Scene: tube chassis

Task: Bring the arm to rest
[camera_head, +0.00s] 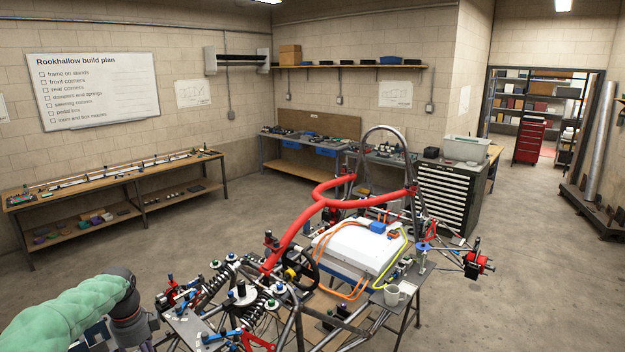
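One of my arms comes in at the bottom left, with a green padded sleeve and a dark joint. No gripper fingers show, so the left gripper is not visible. My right arm and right gripper are out of the picture. The tube chassis (318,204), with red padded upper tubes, stands in front of me. A white box (357,250) with orange cables sits in it. A black steering wheel (300,268) and coil springs (215,284) are at its near end.
A long workbench (115,187) runs along the left wall. A drawer cabinet (447,195) stands behind the chassis. The floor (540,290) at right is clear.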

